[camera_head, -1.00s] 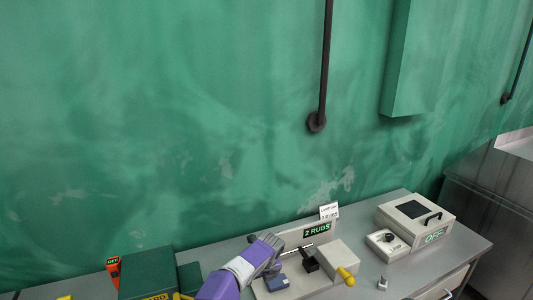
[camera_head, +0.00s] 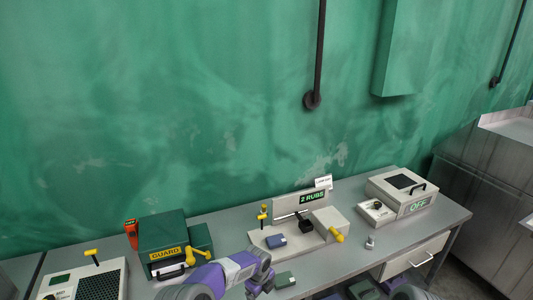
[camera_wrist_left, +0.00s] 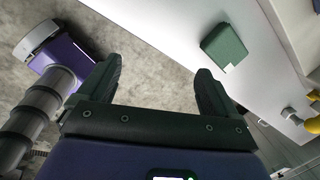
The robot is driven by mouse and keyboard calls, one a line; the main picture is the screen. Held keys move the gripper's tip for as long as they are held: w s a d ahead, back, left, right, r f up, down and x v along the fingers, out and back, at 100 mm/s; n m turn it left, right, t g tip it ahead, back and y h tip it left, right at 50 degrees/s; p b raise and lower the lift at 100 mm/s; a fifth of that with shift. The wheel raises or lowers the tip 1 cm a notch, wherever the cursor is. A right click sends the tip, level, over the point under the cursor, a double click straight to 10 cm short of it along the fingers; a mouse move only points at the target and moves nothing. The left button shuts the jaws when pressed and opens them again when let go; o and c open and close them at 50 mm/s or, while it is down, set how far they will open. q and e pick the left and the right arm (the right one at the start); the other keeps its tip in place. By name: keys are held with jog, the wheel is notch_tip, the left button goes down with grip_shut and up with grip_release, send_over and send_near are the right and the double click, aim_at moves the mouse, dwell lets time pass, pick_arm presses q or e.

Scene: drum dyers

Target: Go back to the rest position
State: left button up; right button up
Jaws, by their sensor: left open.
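My left gripper (camera_head: 262,280) is at the front edge of the table in the head view, at the end of a purple and grey arm. In the left wrist view its two dark fingers (camera_wrist_left: 155,85) are spread apart with nothing between them. A green block (camera_wrist_left: 224,47) lies on the pale table beyond the right finger, apart from it. The same green block (camera_head: 285,280) shows beside the gripper in the head view. Purple and grey parts of my body show at the bottom of the head view. I cannot make out my right gripper.
The grey table (camera_head: 345,262) holds a rub tester (camera_head: 330,222) reading "2 RUBS" with a blue block (camera_head: 277,241), a green GUARD box (camera_head: 163,233), a vented box (camera_head: 98,285) and an OFF box (camera_head: 402,190). A drawer (camera_head: 415,258) is under the right side.

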pick_arm(q)
jog(key=s+a+f+n+g+h, duration=0.1)
jog(key=s+f+n+h, duration=0.1)
jog(key=s+f+n, duration=0.45)
jog(key=s+a+f+n+h, duration=0.15)
jog(key=s+f+n, duration=0.25)
jog(key=s+n, duration=0.45)
jog(key=s+a+n, duration=0.3)
jog(key=s+n, duration=0.4)
jog(key=s, duration=0.3)
jog(key=s+a+n, duration=0.3)
jog(key=s+n, duration=0.4)
jog(key=s, duration=0.3)
notch_tip(320, 180, down, 14)
jog(key=b, duration=1.3)
jog(key=shift+d, duration=0.3)
pick_arm(e)
notch_tip(320, 180, down, 13)
jog(key=shift+s, duration=0.4)
pick_arm(q)
jog(key=shift+r, duration=0.1)
pick_arm(e)
jog(key=shift+r, duration=0.1)
